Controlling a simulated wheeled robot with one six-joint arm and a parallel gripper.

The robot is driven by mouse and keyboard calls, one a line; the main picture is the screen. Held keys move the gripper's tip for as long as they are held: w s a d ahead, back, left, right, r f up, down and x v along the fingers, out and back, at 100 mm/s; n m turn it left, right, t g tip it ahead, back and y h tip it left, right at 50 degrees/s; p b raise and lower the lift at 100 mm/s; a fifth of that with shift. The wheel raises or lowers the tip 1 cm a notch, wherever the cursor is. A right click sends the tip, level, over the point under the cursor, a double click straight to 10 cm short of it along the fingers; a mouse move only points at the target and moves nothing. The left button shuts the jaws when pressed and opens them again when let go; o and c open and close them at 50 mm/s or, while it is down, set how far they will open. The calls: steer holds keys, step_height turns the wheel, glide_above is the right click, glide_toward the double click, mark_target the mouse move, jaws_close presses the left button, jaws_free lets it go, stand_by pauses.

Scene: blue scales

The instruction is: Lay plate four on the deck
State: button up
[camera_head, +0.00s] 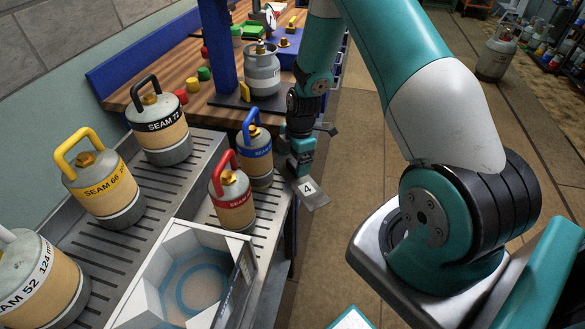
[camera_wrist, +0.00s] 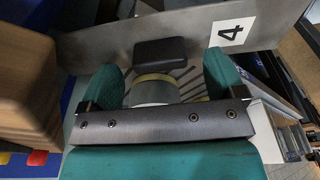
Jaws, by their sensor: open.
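Plate four (camera_head: 316,200) is a flat grey metal plate with a white label marked 4. It sits at the right edge of the bench, just below my gripper (camera_head: 300,170), and appears to jut past that edge. In the wrist view plate four (camera_wrist: 110,45) spans the top, with a dark block (camera_wrist: 160,53) on it. My gripper (camera_wrist: 162,68) is open, its teal fingers on either side of the block; I cannot tell whether they touch it. What supports the plate is hidden. I cannot tell for sure which surface is the deck.
Blue-handled (camera_head: 256,150) and red-handled (camera_head: 232,195) cylinders stand close left of my gripper on a slatted metal surface (camera_head: 85,240). Larger cylinders stand further left. A grey cylinder (camera_head: 262,70) stands behind, by a blue post (camera_head: 218,45). A white open-topped box (camera_head: 160,275) is in front.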

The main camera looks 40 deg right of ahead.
step_height(320, 180, down, 2)
steer(key=shift+a+f, duration=0.1)
steer(key=shift+a, duration=0.05)
steer(key=c, duration=1.2)
